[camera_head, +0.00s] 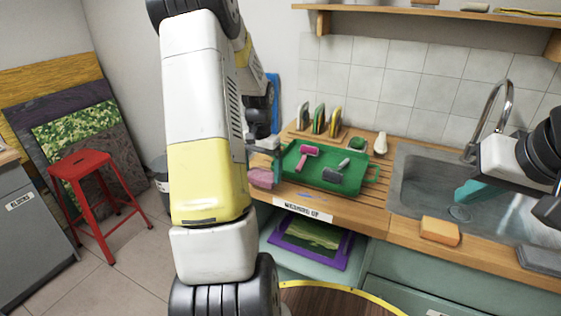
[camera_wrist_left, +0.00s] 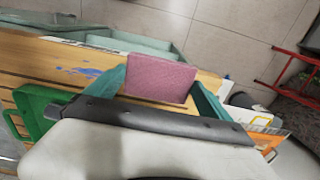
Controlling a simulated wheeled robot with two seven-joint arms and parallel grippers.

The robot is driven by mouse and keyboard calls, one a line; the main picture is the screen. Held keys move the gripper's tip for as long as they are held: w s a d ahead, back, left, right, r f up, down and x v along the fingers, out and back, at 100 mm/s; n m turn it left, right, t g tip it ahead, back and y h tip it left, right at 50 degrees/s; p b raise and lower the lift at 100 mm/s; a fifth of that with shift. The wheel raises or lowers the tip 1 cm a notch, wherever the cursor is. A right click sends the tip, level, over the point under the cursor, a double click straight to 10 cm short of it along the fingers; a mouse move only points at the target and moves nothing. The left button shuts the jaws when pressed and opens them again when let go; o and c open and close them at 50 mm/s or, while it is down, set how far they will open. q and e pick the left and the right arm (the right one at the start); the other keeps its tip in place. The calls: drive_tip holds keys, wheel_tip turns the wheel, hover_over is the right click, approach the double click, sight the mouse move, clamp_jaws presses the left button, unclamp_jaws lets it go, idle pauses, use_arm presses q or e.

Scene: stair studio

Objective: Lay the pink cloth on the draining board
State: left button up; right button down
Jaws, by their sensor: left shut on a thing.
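The pink cloth (camera_head: 262,178) is a small folded pad at the left end of the wooden counter, left of the green tray. In the left wrist view, the cloth (camera_wrist_left: 160,78) spans between the teal fingers of my left gripper (camera_wrist_left: 160,85), which is shut on it. I cannot tell whether the cloth touches the wood. The draining board (camera_head: 372,196) is the grooved wood beside the sink, largely covered by the tray. My right gripper (camera_head: 478,186) is over the sink at the right; one teal finger shows, and its opening is unclear.
The green tray (camera_head: 376,172) holds a pink-headed tool and a grey-headed tool. Sponges stand in a rack (camera_head: 318,130) behind it. An orange sponge (camera_head: 440,231) lies before the sink (camera_head: 415,180). A tall tap (camera_head: 490,110) rises behind. A red stool (camera_head: 92,180) stands left.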

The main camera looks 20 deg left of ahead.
sight(256, 170)
use_arm(q)
drive_tip(key=w+a, duration=0.2)
drive_tip(key=w, duration=0.1)
drive_tip(key=w+a, duration=0.1)
drive_tip(key=a, duration=0.1)
drive_tip(key=shift+w+f, duration=0.2)
drive_tip(key=shift+f, duration=0.1)
drive_tip(key=shift+w+a+f, duration=0.15)
drive_tip(key=shift+a+f, duration=0.05)
drive_tip(key=shift+f, duration=1.55)
drive_tip(key=o, duration=0.9)
drive_tip(key=shift+f, duration=0.1)
